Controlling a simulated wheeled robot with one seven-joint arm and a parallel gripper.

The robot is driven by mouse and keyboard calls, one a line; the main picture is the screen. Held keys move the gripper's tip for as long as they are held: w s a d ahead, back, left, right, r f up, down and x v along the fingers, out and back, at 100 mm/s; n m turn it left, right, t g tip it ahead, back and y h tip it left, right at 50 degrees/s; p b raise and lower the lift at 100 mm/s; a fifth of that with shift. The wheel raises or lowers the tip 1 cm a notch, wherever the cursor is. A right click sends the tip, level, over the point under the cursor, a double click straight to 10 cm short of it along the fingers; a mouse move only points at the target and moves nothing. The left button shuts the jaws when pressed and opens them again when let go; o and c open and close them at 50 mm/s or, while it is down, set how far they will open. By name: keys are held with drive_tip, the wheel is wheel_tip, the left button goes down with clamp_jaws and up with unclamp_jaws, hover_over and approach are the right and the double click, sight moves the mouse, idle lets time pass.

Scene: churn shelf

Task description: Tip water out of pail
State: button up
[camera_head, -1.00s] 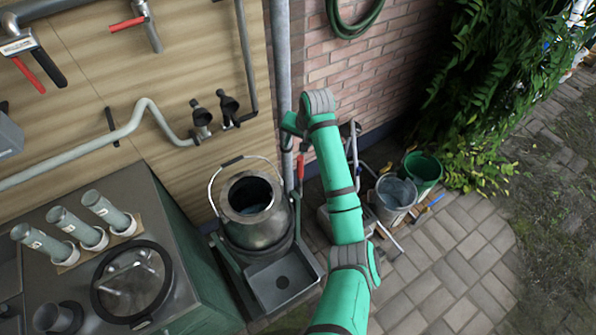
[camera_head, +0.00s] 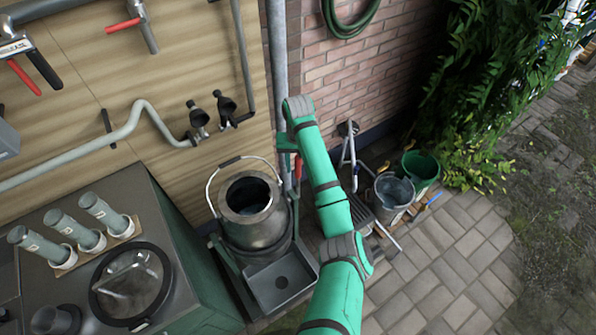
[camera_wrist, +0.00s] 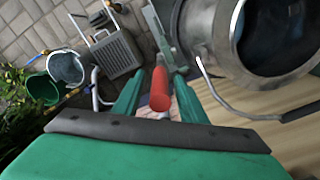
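A steel pail (camera_head: 240,228) with a raised wire bail stands upright in a dark green frame beside the wooden wall. Dark water shows inside its mouth, and its rim also shows in the wrist view (camera_wrist: 214,25). A red handle (camera_head: 297,168) on a metal bar is just right of the pail. In the wrist view the red handle (camera_wrist: 160,90) lies between the fingers of my gripper (camera_wrist: 158,82). The fingers are apart with gaps on both sides of the handle; contact is not visible. In the head view the gripper is mostly hidden by my arm.
A grey tray (camera_head: 282,280) sits in front of the pail. A grey bucket (camera_head: 393,192) and a green bucket (camera_head: 421,170) stand on the paving at right, near a grey stool (camera_wrist: 118,54). A vertical pipe (camera_head: 277,80) runs behind the handle. Open paving lies at lower right.

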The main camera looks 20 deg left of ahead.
drive_tip(key=shift+f, duration=1.7)
